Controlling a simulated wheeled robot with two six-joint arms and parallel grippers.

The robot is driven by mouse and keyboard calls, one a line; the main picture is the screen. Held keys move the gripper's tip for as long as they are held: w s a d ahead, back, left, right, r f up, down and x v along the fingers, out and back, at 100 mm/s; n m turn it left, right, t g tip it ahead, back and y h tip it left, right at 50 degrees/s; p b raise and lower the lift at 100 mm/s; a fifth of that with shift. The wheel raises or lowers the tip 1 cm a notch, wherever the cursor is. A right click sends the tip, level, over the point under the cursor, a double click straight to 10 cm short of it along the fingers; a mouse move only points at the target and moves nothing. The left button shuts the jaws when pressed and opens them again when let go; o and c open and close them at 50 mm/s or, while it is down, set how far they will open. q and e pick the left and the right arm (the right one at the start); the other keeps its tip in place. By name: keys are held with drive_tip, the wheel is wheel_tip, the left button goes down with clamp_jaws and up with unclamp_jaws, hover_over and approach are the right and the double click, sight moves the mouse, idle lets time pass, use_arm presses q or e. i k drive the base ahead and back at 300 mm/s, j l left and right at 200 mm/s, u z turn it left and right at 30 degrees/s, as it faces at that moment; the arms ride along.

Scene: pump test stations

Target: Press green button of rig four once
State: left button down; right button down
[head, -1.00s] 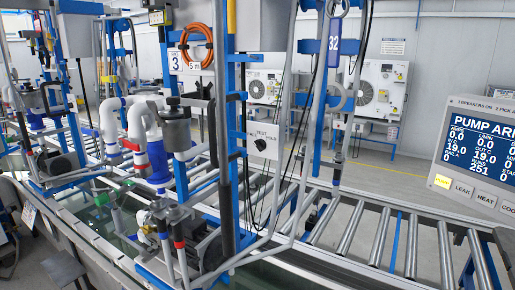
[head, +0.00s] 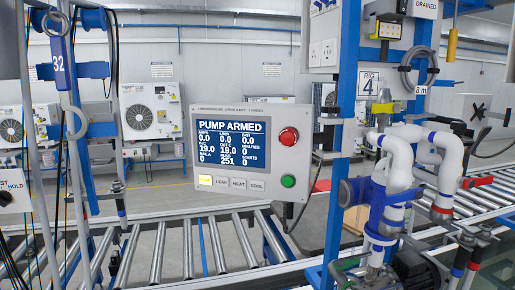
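A grey control panel (head: 205,182) hangs in the middle of the head view, and its screen (head: 231,141) reads "PUMP ARMED". A round green button (head: 288,181) sits at the panel's lower right, below a red mushroom button (head: 289,137). A row of small keys runs along the bottom, with a lit yellow one (head: 205,180) at the left, then LEAK, HEAT and COOL. A sign "RIG 4" (head: 367,86) is on the blue post to the right of the panel. Neither of my grippers is in view.
A roller conveyor (head: 188,248) runs below and behind the panel. White pipes (head: 400,170) with blue and red fittings and a pump stand at the right. A blue post (head: 345,120) rises beside the panel. A blue frame marked 32 (head: 58,65) is at the left.

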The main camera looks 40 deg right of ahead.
sight(288, 181)
drive_tip(key=z, duration=1.15)
